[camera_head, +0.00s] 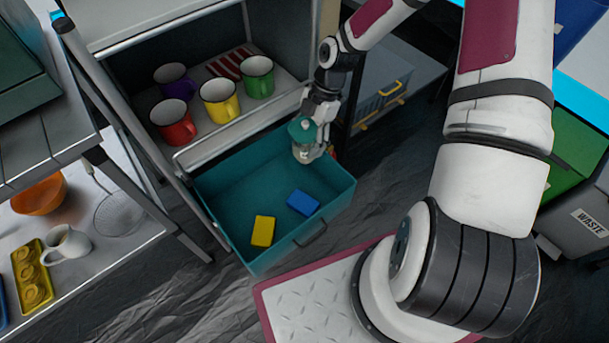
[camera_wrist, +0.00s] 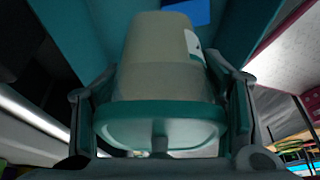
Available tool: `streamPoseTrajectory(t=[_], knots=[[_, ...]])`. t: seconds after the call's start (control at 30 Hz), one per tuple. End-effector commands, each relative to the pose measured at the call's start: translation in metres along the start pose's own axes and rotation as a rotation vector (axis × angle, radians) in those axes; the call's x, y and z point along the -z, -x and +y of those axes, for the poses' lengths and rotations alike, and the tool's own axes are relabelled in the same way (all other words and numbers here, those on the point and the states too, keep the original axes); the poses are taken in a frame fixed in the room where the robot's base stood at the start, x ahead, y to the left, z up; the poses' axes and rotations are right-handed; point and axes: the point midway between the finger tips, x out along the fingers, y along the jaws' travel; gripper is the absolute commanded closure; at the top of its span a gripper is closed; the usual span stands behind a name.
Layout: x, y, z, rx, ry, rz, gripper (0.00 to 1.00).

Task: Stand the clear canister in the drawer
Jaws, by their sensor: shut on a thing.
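The clear canister (camera_head: 307,152) has a teal lid with a small knob and pale contents. My gripper (camera_head: 318,125) is shut on it and holds it upright over the back right part of the open teal drawer (camera_head: 334,190). In the wrist view the canister (camera_wrist: 160,60) fills the middle, lid towards the camera, between the two fingers (camera_wrist: 160,118). A patch of label shows on its side. I cannot tell whether its base touches the drawer floor.
A yellow block (camera_head: 263,231) and a blue block (camera_head: 303,202) lie in the drawer's front part; its left part is bare. Red (camera_head: 173,123), purple (camera_head: 174,81), yellow (camera_head: 220,102) and green (camera_head: 258,77) mugs stand on the shelf above. A waste bin (camera_head: 585,222) is at right.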

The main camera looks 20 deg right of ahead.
Motion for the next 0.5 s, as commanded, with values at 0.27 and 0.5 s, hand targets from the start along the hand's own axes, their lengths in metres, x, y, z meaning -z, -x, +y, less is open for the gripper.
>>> streamPoseTrajectory(t=[0.27,0.5], knots=[[-0.010,-0.026,0.005,0.000,0.000,0.001,0.87],[-0.026,-0.066,0.005,0.001,-0.001,0.002,0.87]])
